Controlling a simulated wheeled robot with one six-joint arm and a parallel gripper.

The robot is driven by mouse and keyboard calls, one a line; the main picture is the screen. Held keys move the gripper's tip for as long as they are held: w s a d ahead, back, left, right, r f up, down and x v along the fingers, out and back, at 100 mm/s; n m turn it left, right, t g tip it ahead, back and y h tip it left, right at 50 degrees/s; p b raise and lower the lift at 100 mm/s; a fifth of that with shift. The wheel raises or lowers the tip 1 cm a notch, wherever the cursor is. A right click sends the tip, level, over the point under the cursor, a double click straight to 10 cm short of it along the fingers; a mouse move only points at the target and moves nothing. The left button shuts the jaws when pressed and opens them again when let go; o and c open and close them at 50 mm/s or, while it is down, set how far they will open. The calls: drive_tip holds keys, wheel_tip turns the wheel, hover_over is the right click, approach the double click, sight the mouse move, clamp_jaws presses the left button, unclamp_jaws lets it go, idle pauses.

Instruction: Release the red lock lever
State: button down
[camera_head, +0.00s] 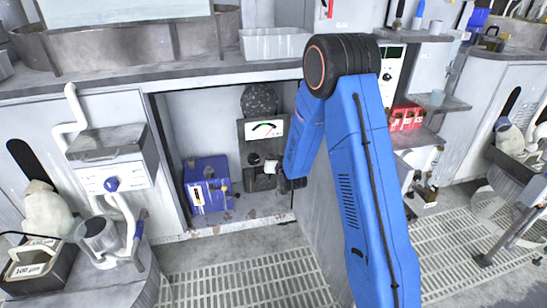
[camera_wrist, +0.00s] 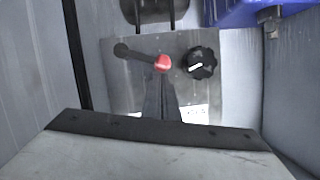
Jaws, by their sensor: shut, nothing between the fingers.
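In the wrist view, the lock lever is a dark rod with a round red knob (camera_wrist: 162,63) at its right end. It is mounted on a grey metal panel (camera_wrist: 125,85) and lies nearly level, sloping slightly down to the right. My gripper (camera_wrist: 161,78) is shut and empty. Its narrow dark fingers point at the red knob, with the tips just below it in the picture. I cannot tell whether they touch it. In the head view I cannot make out the lever or the fingers; my blue arm covers part of that area.
A black ribbed knob (camera_wrist: 201,63) sits right of the lever on the same panel. A blue housing (camera_wrist: 235,10) is at the upper right.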

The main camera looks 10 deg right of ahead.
drive_tip(key=shift+w+f, duration=0.1)
drive_tip(key=shift+f, duration=0.1)
drive_tip(key=shift+a+f, duration=0.7)
drive_tip(key=shift+f, duration=0.1)
